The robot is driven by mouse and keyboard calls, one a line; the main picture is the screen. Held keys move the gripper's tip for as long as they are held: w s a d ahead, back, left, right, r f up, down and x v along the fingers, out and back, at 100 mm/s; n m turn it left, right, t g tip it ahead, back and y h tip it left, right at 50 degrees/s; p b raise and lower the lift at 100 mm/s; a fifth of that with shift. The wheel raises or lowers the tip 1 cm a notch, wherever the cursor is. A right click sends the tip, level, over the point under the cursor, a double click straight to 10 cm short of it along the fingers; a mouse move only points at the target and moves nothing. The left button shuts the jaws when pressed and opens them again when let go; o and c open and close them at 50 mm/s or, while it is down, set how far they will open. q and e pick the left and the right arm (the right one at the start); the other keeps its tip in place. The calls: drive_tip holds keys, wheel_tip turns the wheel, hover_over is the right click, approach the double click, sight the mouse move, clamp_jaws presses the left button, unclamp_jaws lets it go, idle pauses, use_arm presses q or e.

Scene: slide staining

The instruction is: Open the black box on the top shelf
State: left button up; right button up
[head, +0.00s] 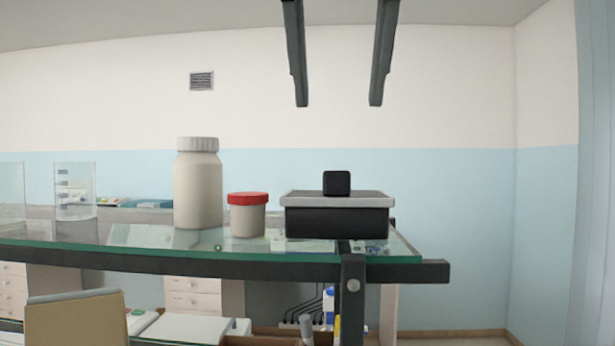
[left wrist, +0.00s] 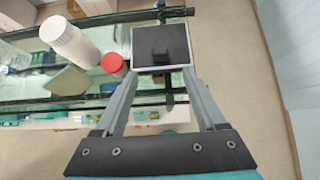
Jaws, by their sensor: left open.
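The black box (head: 337,222) stands on the glass top shelf (head: 150,255), near its right end. Its light grey-rimmed lid (head: 300,198) is on, with a black block-shaped knob (head: 337,183) on top. My left gripper (head: 338,104) is open and empty, pointing down high above the box, with its two fingers on either side of the knob's line. In the left wrist view the box lid (left wrist: 148,38) and knob (left wrist: 160,54) show from above, between and beyond the open fingers (left wrist: 160,75). My right gripper is in neither view.
A jar with a red lid (head: 248,219) stands close left of the box. A tall white bottle (head: 198,190) and a glass beaker (head: 76,190) stand further left. The shelf's black frame (head: 410,271) ends just right of the box. The air above the box is clear.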

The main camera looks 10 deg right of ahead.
sight(337, 172)
use_arm(q)
drive_tip(key=b+x, duration=0.2)
drive_tip(key=x, duration=1)
drive_tip(key=shift+w+d+f, duration=0.1)
drive_tip(key=shift+w+f, duration=0.05)
drive_tip(key=shift+w, duration=0.2)
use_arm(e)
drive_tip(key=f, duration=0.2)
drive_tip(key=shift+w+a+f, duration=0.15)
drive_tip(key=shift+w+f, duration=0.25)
use_arm(q)
clamp_jaws()
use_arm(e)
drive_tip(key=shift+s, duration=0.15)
